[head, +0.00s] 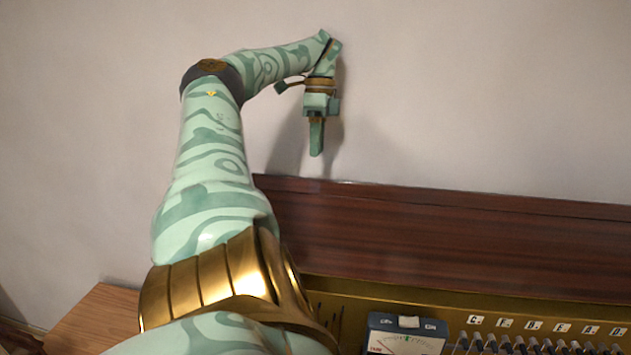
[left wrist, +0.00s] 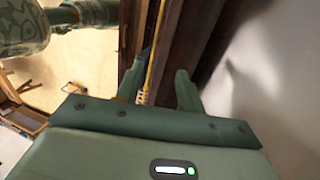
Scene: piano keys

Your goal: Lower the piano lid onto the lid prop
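The piano lid (head: 440,240) is a long dark red-brown wooden panel standing raised along the wall in the head view. My left gripper (head: 317,150) points down just above the lid's top edge, near its left end. In the left wrist view my left gripper (left wrist: 163,88) has its two green fingers apart, with nothing clearly held between them. The dark brown wood of the lid (left wrist: 187,45) runs away beyond the fingers there; I cannot tell whether they touch it. I cannot make out the lid prop. My right gripper is not in view.
A meter box (head: 408,335) with a dial stands at the bottom, beside a row of lettered labels (head: 545,326) above small key parts. A brass-coloured strip (head: 440,300) runs below the lid. A light wooden surface (head: 95,318) lies at left. The pale wall (head: 480,90) is close behind.

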